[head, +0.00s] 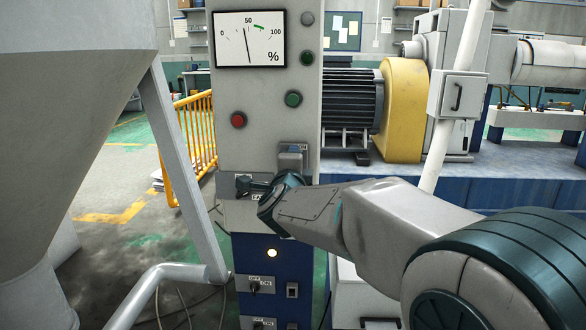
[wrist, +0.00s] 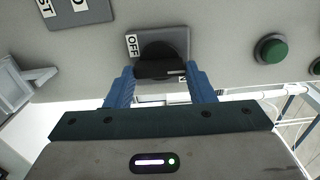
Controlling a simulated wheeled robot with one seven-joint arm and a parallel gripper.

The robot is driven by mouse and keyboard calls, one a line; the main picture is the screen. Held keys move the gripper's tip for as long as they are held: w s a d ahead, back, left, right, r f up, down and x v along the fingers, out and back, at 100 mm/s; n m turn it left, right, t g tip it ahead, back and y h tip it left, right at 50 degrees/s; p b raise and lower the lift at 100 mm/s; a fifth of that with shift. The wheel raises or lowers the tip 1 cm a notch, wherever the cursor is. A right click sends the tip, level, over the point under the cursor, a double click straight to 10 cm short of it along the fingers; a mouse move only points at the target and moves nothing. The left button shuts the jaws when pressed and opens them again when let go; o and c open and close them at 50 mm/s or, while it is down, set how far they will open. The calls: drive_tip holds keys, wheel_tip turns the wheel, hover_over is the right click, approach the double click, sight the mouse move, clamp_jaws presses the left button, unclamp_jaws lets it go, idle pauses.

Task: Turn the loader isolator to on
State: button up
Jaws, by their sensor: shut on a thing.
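My gripper (head: 246,186) reaches from the right to the front of the grey control cabinet (head: 265,150). In the wrist view its two blue fingers (wrist: 159,76) are shut on a black rotary knob (wrist: 158,55), one finger on each side. The knob sits on a grey plate (wrist: 180,40) with an OFF label (wrist: 132,45) at its left. A second label, partly hidden at the lower right, shows an N. The knob's bar lies nearly level in the wrist view, with a white mark at its right end. No name for this switch is readable.
Green (head: 293,99) and red (head: 238,120) buttons and a percent gauge (head: 249,40) are above the gripper. Below are a lit lamp (head: 272,253) and OFF/ON switches (head: 255,286). A grey hopper (head: 80,110) stands left, a motor (head: 350,105) right.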

drive_tip(key=o, duration=1)
drive_tip(key=s+p, duration=0.1)
drive_tip(key=s, duration=0.3)
drive_tip(key=s+p, duration=0.1)
drive_tip(key=s, duration=0.9)
drive_tip(key=shift+a+p, duration=0.25)
drive_tip(key=shift+p, duration=0.15)
wheel_tip(320, 180, up, 8)
drive_tip(key=s+d+n+g+y+p, duration=0.25)
drive_tip(key=n+g+y+p, duration=0.25)
drive_tip(key=n+p, duration=0.8)
drive_tip(key=s+d+r+n+g+h+p, duration=0.1)
drive_tip(key=s+d+g+p, duration=0.2)
drive_tip(key=s+d+p, duration=0.2)
drive_tip(key=s+d+r+n+g+h+p, duration=0.2)
drive_tip(key=s+d+g+p, duration=0.1)
drive_tip(key=s+d+p, duration=0.2)
drive_tip(key=s+d+r+n+g+h+p, duration=0.1)
drive_tip(key=s+d+n+g+p, duration=0.1)
drive_tip(key=s+d+g+p, duration=0.2)
drive_tip(key=shift+s+d+r+p, duration=0.15)
drive_tip(key=shift+s+d+p, duration=0.35)
drive_tip(key=shift+s+p, duration=0.5)
drive_tip(key=shift+s+d+r+p, duration=0.1)
drive_tip(key=shift+s+d+p, duration=0.4)
drive_tip(key=shift+p, duration=0.8)
